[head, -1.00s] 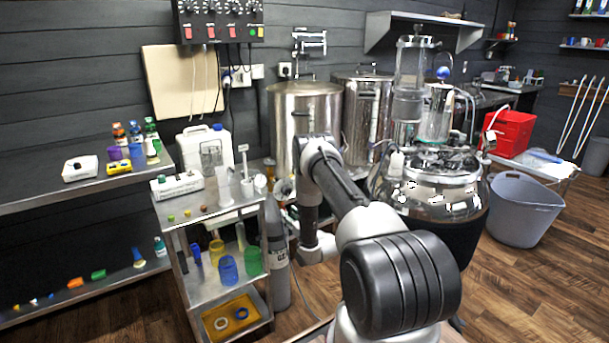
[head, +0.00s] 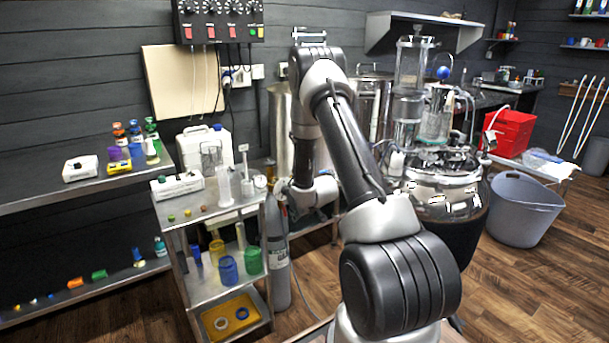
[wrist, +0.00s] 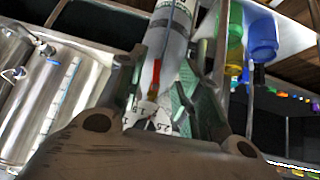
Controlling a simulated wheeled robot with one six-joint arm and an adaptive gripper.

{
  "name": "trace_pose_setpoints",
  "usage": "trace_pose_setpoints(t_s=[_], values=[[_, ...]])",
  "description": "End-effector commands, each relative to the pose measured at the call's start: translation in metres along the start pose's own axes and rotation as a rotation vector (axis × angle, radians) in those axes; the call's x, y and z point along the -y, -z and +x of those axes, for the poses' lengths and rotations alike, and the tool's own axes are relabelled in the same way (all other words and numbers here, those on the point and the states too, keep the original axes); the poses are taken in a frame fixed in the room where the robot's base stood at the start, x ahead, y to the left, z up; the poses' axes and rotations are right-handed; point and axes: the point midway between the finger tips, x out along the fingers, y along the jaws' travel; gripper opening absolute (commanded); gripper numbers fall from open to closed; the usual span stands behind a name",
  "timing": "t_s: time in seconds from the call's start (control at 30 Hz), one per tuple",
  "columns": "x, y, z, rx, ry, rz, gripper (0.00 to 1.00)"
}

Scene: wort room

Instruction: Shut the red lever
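The red lever (wrist: 155,78) shows in the wrist view as a thin red strip in front of the grey gas cylinder (wrist: 168,38). It lies between the two spread fingers of my gripper (wrist: 163,92), nearer the left one. Small white parts with dark marks sit just below it in that view. My gripper is open, and I cannot tell whether a finger touches the lever. In the head view the cylinder (head: 278,262) stands upright beside the steel cart, and my gripper (head: 283,188) is at its top. The lever cannot be made out there.
The steel cart (head: 212,213) with cups and small parts stands just left of the cylinder. Steel kettles (head: 280,115) are behind my arm. A shiny round vessel (head: 440,190) with glassware is to the right. A grey tub (head: 524,212) stands on the floor.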

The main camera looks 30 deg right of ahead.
Motion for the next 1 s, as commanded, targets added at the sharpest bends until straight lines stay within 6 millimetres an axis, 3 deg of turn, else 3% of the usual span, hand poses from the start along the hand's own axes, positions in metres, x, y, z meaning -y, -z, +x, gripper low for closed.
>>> trace_pose_setpoints(t_s=[0.27, 1.0], values=[[0.005, 0.005, -0.062, 0.174, -0.019, 0.009, 0.35], [0.030, 0.058, -0.212, 0.271, -0.039, 0.011, 0.35]])
